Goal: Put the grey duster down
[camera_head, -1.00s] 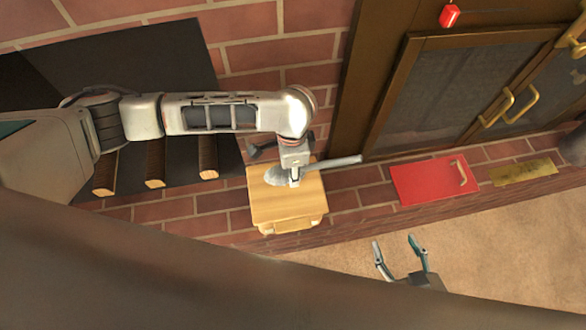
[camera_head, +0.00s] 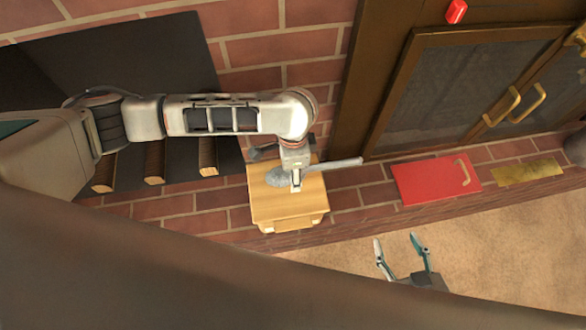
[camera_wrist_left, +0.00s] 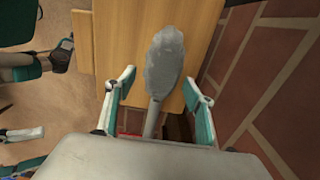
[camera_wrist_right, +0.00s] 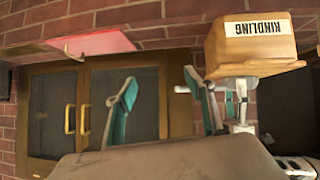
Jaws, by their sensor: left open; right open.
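The grey duster (camera_head: 283,178) has a fuzzy head and a pale handle reaching right, and lies over the top of a wooden box (camera_head: 290,208) in the head view. In the left wrist view the duster (camera_wrist_left: 165,62) points away from me over the wood. My left gripper (camera_head: 296,184) is directly above the box at the duster. Its fingers are open, one on each side of the duster, with gaps showing. Whether the whole duster rests on the wood is hard to tell. My right gripper (camera_head: 401,256) is open and empty, right of the box and over the carpet.
The box reads "KINDLING" in the right wrist view (camera_wrist_right: 255,45). It stands on a brick ledge, with logs (camera_head: 154,162) to its left. A red board (camera_head: 430,180) and a brass plate (camera_head: 528,171) lie to its right, below glass doors (camera_head: 437,92).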

